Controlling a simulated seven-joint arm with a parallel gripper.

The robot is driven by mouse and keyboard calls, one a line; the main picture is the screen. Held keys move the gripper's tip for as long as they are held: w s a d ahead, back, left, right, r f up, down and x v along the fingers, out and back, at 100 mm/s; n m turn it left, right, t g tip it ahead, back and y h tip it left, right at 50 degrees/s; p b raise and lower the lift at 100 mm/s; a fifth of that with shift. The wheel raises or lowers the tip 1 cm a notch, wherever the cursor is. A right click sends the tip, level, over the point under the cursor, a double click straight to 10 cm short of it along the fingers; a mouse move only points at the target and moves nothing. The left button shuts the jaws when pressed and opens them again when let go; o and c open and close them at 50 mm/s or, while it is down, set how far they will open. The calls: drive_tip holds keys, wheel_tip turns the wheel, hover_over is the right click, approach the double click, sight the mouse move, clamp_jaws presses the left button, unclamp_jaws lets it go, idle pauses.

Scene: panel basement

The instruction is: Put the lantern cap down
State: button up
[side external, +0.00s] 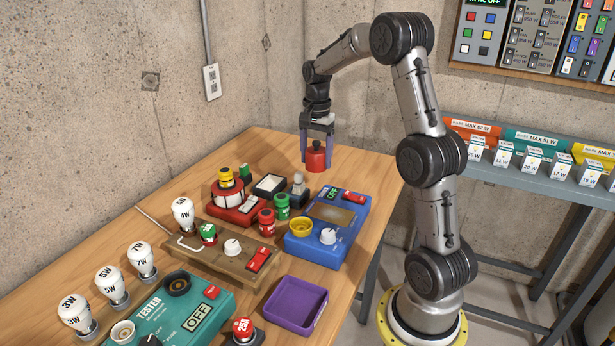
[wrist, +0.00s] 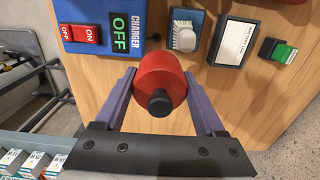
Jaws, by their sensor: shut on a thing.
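The lantern cap (side external: 316,157) is a red round piece with a small black knob. My gripper (side external: 317,164) is shut on it, with one purple finger on each side. In the wrist view, the lantern cap (wrist: 158,76) sits between the fingertips (wrist: 160,75), knob toward the camera. In the side view it is over the far right part of the wooden table (side external: 372,192), behind the blue charger (side external: 355,212). I cannot tell whether its underside touches the table.
The charger also shows in the wrist view (wrist: 92,38), beside a brush (wrist: 186,35), a labelled box (wrist: 238,42) and a green button (wrist: 281,53). A red lantern-like device (side external: 236,207), a wooden board (side external: 215,262) and a purple tray (side external: 296,304) stand nearer. Bare wood surrounds the cap.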

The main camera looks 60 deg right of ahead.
drive_tip(key=w+d+f, duration=0.1)
drive_tip(key=f, duration=0.1)
drive_tip(key=w+d+f, duration=0.1)
drive_tip(key=f, duration=0.1)
drive_tip(key=w+d+f, duration=0.1)
drive_tip(key=w+f, duration=0.1)
drive_tip(key=shift+w+d+f, duration=0.1)
drive_tip(key=shift+f, duration=1.45)
drive_tip(key=shift+f, duration=0.15)
drive_tip(key=o, duration=1.3)
